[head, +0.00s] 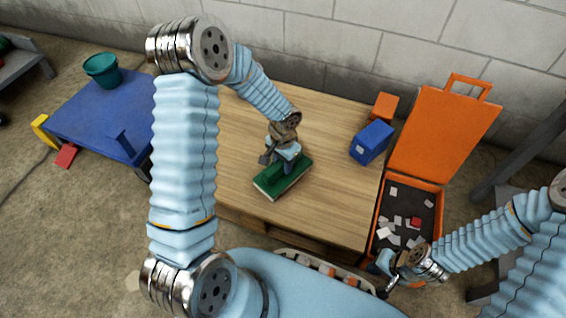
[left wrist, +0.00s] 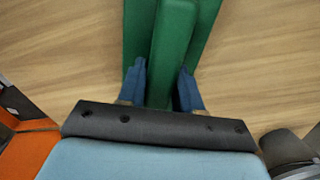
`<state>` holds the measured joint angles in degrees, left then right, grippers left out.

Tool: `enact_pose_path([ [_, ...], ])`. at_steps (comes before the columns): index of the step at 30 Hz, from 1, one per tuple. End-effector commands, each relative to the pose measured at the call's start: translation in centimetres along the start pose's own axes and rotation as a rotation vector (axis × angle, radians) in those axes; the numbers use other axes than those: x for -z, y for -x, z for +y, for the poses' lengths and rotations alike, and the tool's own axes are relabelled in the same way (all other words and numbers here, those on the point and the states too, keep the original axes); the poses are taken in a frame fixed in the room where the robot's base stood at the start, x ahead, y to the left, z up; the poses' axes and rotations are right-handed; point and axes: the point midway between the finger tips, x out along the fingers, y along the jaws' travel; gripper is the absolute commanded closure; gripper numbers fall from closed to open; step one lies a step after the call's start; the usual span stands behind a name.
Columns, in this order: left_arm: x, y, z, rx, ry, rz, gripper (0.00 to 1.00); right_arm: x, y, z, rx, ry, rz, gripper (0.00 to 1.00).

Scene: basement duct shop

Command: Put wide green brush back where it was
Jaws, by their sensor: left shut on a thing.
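The wide green brush (head: 284,180) has a green top and a pale lower edge. It is over the middle of the wooden table (head: 235,150), and I cannot tell whether it touches the wood. My left gripper (head: 283,162) is above it, shut on its raised middle ridge. In the left wrist view, the blue fingertips of this gripper (left wrist: 163,82) press on both sides of the green ridge (left wrist: 173,40). My right gripper (head: 388,276) is low at the right, near the front of the orange case (head: 436,225). Its jaws are too small to read.
A blue box (head: 372,142) and an orange box (head: 384,106) stand at the table's right back. The orange case is open, with pale scraps and a red piece inside. A blue table (head: 95,115) with a green bucket (head: 102,70) stands left. The wooden table's front right is clear.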

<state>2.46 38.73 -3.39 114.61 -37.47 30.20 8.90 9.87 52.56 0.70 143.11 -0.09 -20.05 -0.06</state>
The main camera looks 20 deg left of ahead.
Motion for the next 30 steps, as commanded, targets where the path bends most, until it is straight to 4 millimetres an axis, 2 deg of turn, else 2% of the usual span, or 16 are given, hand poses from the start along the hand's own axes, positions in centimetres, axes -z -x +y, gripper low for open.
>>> enact_pose_path([
  [5,0.0,-0.5,0.0,0.000,0.000,0.000,1.00,0.0,-0.5,0.2,0.000,0.000,0.001,1.00],
  [6,0.0,-0.3,0.0,0.000,0.000,-0.001,0.60,0.0,-0.3,0.1,0.000,0.000,0.001,1.00],
  [10,0.0,-0.3,0.0,0.000,0.000,-0.001,0.40,0.0,-0.3,0.1,0.000,0.000,0.001,1.00],
  [18,0.0,-0.2,0.0,0.000,0.000,-0.001,0.40,0.0,-0.2,0.1,0.000,0.000,0.001,1.00],
  [22,0.0,0.8,0.0,0.000,0.001,0.001,0.40,0.0,0.3,-0.1,0.000,0.000,0.000,1.00],
  [30,0.1,7.0,0.0,0.001,0.001,0.004,0.40,-0.1,1.9,-0.7,0.000,0.001,-0.005,1.00],
])
